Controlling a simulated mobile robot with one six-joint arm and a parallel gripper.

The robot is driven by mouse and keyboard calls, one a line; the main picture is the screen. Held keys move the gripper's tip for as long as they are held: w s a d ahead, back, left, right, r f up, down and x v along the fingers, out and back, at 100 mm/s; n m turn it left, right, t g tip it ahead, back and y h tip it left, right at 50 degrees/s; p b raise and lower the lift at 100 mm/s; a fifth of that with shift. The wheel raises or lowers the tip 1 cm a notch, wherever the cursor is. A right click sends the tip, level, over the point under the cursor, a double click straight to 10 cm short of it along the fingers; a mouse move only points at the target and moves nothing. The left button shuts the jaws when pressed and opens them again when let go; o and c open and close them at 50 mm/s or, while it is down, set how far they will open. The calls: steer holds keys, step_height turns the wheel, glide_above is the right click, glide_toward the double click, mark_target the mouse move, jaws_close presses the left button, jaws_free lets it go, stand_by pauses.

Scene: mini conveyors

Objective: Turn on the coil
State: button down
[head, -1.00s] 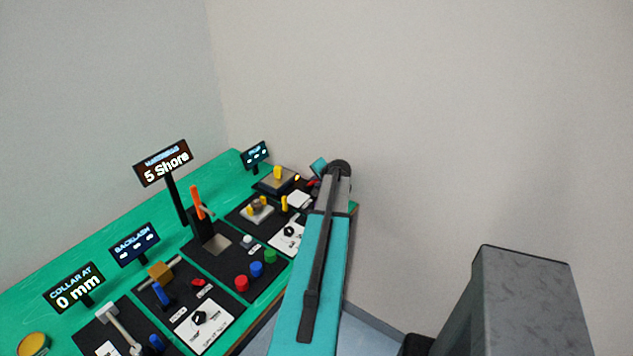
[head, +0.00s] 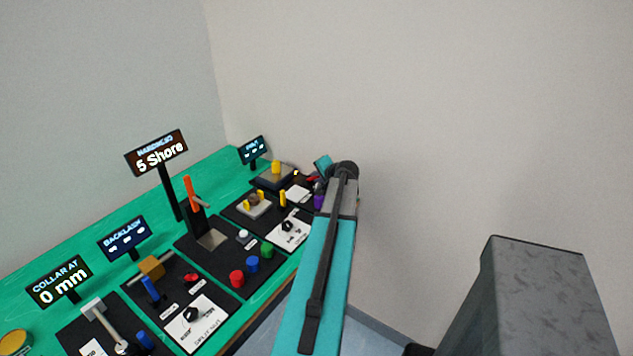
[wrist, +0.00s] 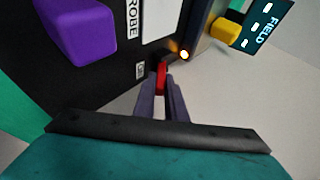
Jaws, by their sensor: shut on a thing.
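In the wrist view, my gripper (wrist: 162,88) is shut on a red switch lever (wrist: 161,73) at the edge of the black panel. The fingers lie on either side of the lever and hide its lower part. A small round lamp (wrist: 184,55) beside it glows orange. In the head view the red lever (head: 312,179) is a small patch at the far end of the bench, and the lamp (head: 296,172) is a bright dot. My gripper is mostly hidden there by my arm. A display marked FIELD (wrist: 262,25) shows dashes.
A purple block (wrist: 78,28) stands on the same panel, left of my gripper. A yellow block (wrist: 222,29) is near the display. Other black panels with knobs, coloured buttons and levers fill the green bench (head: 110,203). Grey wall lies beyond.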

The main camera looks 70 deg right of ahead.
stand_by(0.4)
steer(key=c, duration=1.8)
jaws_free()
steer(key=shift+s, duration=0.1)
steer(key=shift+w+d+r+g+y+p, duration=0.1)
steer(key=shift+w+r+g+y+p, duration=0.4)
steer(key=shift+p, duration=3.25)
